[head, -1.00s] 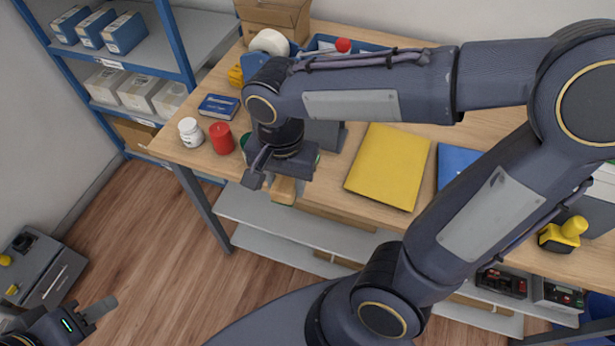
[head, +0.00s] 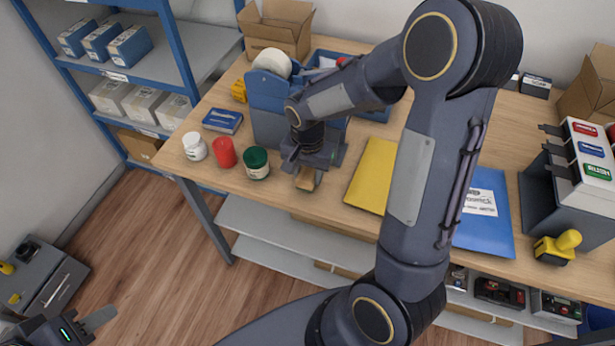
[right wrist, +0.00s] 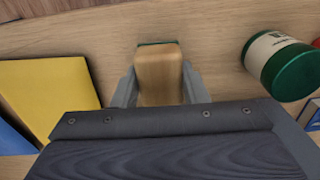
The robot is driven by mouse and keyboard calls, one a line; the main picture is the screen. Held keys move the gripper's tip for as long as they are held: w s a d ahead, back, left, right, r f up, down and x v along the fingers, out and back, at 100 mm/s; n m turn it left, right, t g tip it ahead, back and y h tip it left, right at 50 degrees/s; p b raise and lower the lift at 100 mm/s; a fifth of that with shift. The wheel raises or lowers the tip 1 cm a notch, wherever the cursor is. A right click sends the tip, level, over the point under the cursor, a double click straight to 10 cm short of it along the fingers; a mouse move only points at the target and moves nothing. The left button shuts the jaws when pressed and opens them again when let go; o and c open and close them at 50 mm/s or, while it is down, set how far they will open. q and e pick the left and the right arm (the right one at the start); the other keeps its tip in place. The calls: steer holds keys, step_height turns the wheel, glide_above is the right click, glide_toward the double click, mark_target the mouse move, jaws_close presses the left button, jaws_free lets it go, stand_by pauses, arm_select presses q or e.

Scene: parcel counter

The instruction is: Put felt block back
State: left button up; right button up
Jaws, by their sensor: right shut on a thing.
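The felt block (head: 306,181) is a small wooden block with a green felt edge. My right gripper (head: 308,172) is shut on it, near the front edge of the table and right of the green-lidded jar (head: 256,163). In the right wrist view the block (right wrist: 160,75) sits between the two fingers, its green felt at the far end. I cannot tell whether it touches the table. My left gripper (head: 90,322) is at the bottom left, over the floor and away from the table. Its finger opening does not show clearly.
A red jar (head: 223,152) and a white bottle (head: 195,147) stand left of the green-lidded jar. A blue holder (head: 268,112) is behind them. A yellow folder (head: 372,172) lies to the right. Bare wood (head: 335,196) shows between block and folder.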

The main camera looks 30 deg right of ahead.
mark_target(308, 180)
steer(key=shift+f, duration=1.25)
steer(key=shift+s, duration=0.1)
steer(key=shift+f, duration=0.3)
steer(key=o, duration=1)
steer(key=shift+r, duration=0.15)
steer(key=shift+c, duration=0.2)
steer(key=shift+a, duration=0.1)
step_height(308, 180, up, 12)
steer(key=shift+r, duration=0.1)
steer(key=s+a+r+n+t+y, duration=0.2)
steer(key=s+n, duration=0.2)
steer(key=s, duration=0.4)
steer(key=s+a+r+n+t+y, duration=0.1)
steer(key=s+a+r+n+t, duration=0.1)
steer(key=s, duration=0.7)
steer(key=shift+n+t+y, duration=0.4)
steer(key=shift+n+t, duration=0.4)
steer(key=shift+n, duration=0.4)
